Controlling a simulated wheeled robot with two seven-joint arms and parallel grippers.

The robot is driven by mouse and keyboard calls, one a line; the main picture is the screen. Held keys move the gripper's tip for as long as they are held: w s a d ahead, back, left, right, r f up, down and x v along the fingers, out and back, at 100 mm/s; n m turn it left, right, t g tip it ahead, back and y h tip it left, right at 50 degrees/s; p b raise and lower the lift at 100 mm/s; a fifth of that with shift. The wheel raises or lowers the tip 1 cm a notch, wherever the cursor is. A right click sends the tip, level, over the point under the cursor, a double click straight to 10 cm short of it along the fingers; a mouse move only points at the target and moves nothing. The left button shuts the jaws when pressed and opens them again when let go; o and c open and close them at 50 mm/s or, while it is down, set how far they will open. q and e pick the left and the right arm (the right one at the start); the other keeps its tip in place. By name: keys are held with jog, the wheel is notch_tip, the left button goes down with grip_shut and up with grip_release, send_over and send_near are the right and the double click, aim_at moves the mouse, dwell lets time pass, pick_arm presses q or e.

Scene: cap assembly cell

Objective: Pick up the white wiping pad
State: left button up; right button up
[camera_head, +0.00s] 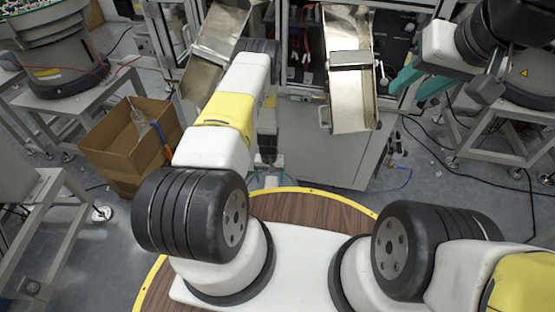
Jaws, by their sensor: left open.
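I cannot clearly make out the white wiping pad. A small pale patch (274,182) shows just below my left gripper, too small to tell what it is. My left gripper (268,160) points down beyond the round wooden-topped base, partly behind my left arm, and is open. My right gripper (420,84) is at the upper right, with two teal fingers apart and nothing visible between them. It is to the right of the right metal chute.
Two metal chutes (351,90) (205,75) lead from the machine cabinet at the back. A cardboard box (110,150) stands at the left. A feeder bowl (65,70) is on a table at the upper left. Cables (480,172) lie on the floor at the right.

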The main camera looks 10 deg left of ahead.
aim_at(271, 183)
pick_arm(q)
jog(key=f, duration=0.5)
jog(key=shift+d+f, duration=0.2)
jog(key=shift+d, duration=0.05)
jog(key=shift+c, duration=0.2)
jog(key=c, duration=1.5)
